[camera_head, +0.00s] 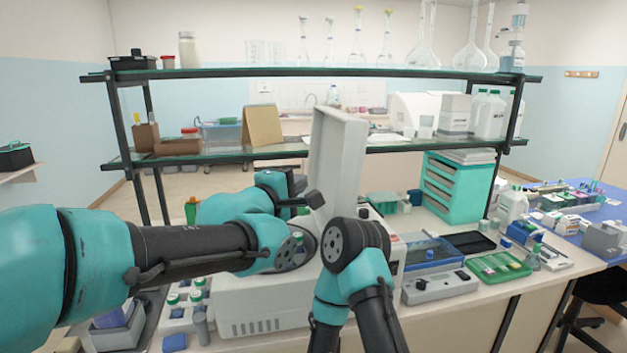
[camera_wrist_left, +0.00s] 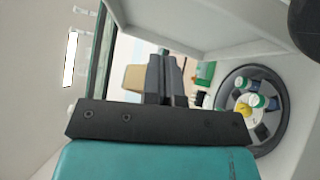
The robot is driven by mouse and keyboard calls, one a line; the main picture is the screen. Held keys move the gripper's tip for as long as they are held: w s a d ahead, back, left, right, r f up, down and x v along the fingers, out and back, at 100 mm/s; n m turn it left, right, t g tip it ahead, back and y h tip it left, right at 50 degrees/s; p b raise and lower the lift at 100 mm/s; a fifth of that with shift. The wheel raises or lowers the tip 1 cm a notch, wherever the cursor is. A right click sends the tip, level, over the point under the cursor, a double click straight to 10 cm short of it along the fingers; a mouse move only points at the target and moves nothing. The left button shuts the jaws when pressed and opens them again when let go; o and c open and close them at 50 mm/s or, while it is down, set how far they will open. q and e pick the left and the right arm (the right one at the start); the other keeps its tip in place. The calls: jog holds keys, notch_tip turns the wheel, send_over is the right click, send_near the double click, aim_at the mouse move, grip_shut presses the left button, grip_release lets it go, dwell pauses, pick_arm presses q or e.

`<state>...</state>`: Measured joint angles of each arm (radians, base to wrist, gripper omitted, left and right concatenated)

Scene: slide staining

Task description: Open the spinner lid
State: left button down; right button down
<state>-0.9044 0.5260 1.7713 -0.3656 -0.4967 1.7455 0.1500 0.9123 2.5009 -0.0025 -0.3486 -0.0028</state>
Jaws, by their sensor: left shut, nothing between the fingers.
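The spinner is a white box-shaped machine (camera_head: 262,300) in the middle of the bench. Its pale grey lid (camera_head: 338,160) stands raised, nearly upright. In the left wrist view the round dark rotor bowl (camera_wrist_left: 274,127) is uncovered, with several capped tubes inside. My left gripper (camera_head: 314,201) is beside the raised lid, above the machine; in the left wrist view its fingers (camera_wrist_left: 166,78) are closed together with nothing between them. I cannot tell whether they touch the lid. My right arm crosses the machine's front right, and its gripper is not visible.
A two-tier shelf (camera_head: 325,73) with glassware stands behind. To the right are a blue-lidded tray (camera_head: 432,254), a green tray (camera_head: 497,267) and a teal drawer unit (camera_head: 457,187). Bottles (camera_head: 199,323) crowd the front left of the machine.

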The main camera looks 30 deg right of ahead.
pick_arm(q)
jog(key=v, duration=0.6)
jog(key=shift+a+r, duration=0.2)
jog(key=shift+r, duration=0.2)
jog(key=shift+s, duration=0.1)
